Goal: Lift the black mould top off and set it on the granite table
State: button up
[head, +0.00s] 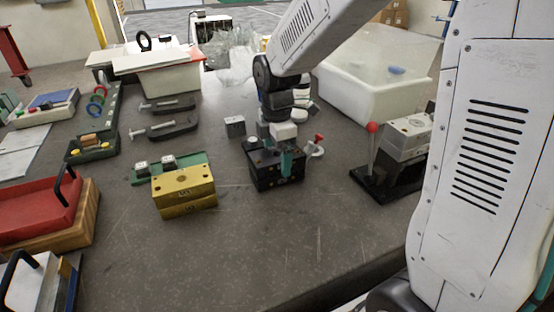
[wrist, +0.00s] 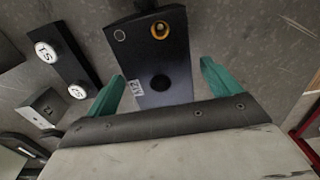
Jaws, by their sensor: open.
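The black mould (head: 262,178) stands on the granite table (head: 300,235) near the middle of the head view. In the wrist view its dark upper face (wrist: 178,82) shows a brass ring, a small pale ring, a dark round hole and a white label. I cannot make out the seam between top and base. My gripper (head: 284,160) is over the mould, pointing down. In the wrist view its two teal fingers (wrist: 163,73) are spread, one on each side of the block, with visible gaps. Nothing is held. How far the fingertips reach down is unclear.
A yellow mould (head: 185,192) stands to the left, with a green strip behind it. A red-knobbed lever press (head: 385,165) is at the right. A small grey block (head: 235,127) and a red-topped white piece (head: 316,147) are close by. The front table area is clear.

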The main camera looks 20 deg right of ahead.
jog(key=shift+f, duration=0.35)
jog(key=c, duration=1.7)
jog(key=shift+r, duration=0.1)
jog(key=shift+r, duration=0.1)
